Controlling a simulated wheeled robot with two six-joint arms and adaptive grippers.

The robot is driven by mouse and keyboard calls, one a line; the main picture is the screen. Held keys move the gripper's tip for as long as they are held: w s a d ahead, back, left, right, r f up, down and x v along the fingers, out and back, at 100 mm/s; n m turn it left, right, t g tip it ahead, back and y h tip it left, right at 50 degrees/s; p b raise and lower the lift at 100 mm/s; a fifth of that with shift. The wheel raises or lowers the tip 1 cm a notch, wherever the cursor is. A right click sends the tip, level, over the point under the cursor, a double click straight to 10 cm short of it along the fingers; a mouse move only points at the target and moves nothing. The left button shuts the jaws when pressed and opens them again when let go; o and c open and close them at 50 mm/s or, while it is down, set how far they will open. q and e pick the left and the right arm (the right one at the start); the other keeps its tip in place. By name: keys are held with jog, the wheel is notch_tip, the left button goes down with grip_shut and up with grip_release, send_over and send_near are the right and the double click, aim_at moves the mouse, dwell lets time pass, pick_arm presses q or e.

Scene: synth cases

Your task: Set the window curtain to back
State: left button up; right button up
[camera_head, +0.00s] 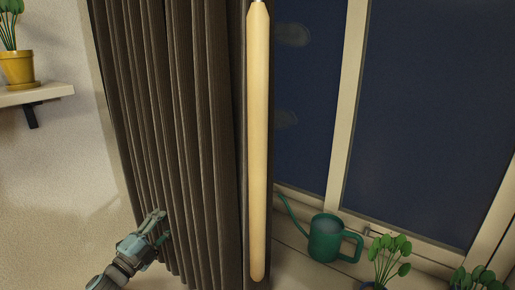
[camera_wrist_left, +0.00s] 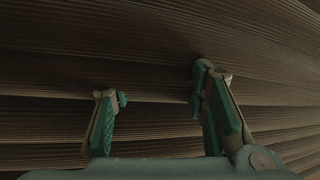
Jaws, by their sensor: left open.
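The brown pleated curtain (camera_head: 170,110) hangs gathered at the left side of the window (camera_head: 425,120). A pale wooden wand (camera_head: 258,150) hangs upright in front of the curtain's right edge. My left gripper (camera_head: 160,225) is at the lower left of the curtain, in front of its folds and well left of the wand. In the left wrist view, the fingers of my left gripper (camera_wrist_left: 165,105) are apart with no object seen between them, and the curtain folds (camera_wrist_left: 120,70) fill the view behind. Whether the fingers touch the cloth is unclear. My right gripper is not in view.
A green watering can (camera_head: 325,238) stands on the sill right of the wand. Potted plants (camera_head: 390,255) stand at the lower right. A yellow plant pot (camera_head: 18,68) sits on a wall shelf (camera_head: 35,94) at the upper left. The wall below the shelf is clear.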

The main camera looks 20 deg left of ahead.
pick_arm(q)
jog(key=s+d+r+m+g+h, duration=0.25)
jog(key=r+m+h, duration=0.25)
jog(key=r+m, duration=0.25)
jog(key=s+d+r+m+g+h, duration=0.2)
jog(key=d+r+m+h, duration=0.3)
jog(key=r, duration=0.4)
jog(key=s+d+r+m+g+h, duration=0.2)
jog(key=s+r+m+h, duration=0.15)
jog(key=r+m, duration=0.5)
jog(key=m+g+p, duration=0.8)
jog(key=m+g, duration=0.2)
jog(key=m, duration=0.2)
send_near(258, 155)
jog(key=w+x, duration=0.1)
jog(key=x, duration=0.8)
jog(key=shift+w+d+f+t+y, duration=0.1)
jog(key=shift+d+f+t+y, duration=0.15)
jog(key=shift+d+t, duration=0.15)
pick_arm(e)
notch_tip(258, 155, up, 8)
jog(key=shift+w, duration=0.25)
pick_arm(q)
jog(key=shift+w+a+f, duration=0.1)
jog(key=shift+a, duration=0.05)
jog(key=shift+c, duration=0.2)
grip_shut()
